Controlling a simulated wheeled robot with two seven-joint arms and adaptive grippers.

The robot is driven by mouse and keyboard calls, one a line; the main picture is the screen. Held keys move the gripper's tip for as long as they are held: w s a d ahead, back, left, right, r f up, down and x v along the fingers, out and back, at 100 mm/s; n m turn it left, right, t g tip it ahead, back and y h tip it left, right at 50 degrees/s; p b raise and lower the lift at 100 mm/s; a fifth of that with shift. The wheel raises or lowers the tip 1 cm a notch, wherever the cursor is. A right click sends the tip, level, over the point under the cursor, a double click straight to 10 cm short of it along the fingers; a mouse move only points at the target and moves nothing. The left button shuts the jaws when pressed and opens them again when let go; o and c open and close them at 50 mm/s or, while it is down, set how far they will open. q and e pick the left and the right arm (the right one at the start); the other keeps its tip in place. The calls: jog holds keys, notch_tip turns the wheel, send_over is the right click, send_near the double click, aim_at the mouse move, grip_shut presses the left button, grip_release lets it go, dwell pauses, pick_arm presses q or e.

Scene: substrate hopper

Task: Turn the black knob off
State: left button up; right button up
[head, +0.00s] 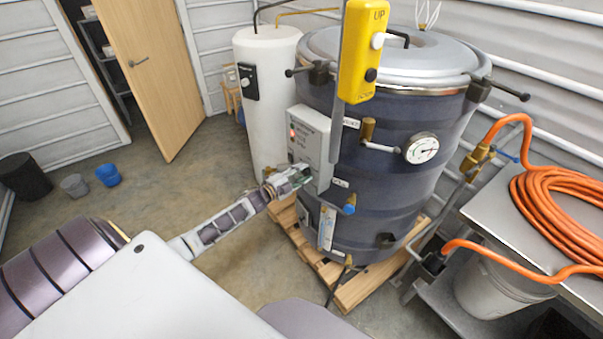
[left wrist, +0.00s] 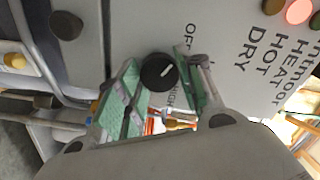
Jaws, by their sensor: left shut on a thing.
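The black knob (left wrist: 158,72) sits on the grey control panel (left wrist: 110,30) and shows in the left wrist view with a white pointer line. The letters "OF" stand beside it, and further lettering is partly hidden by a finger. My left gripper (left wrist: 160,85) has its green-padded fingers on both sides of the knob and is shut on it. In the head view, my left gripper (head: 290,178) reaches the lower part of the grey control box (head: 310,140) on the dark drum; the knob is hidden there. My right gripper is out of view.
A yellow pendant (head: 362,50) hangs in front of the large dark drum (head: 385,180), which stands on a wooden pallet (head: 365,285). A white tank (head: 268,100) is behind left. A metal table (head: 490,205) with an orange hose (head: 555,210) is at right. Floor at left is mostly clear.

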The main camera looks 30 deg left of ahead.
pick_arm(q)
jog(key=o, duration=1)
jog(key=v, duration=1.2)
dwell(0.7)
dwell(0.4)
jog(key=shift+f, duration=0.1)
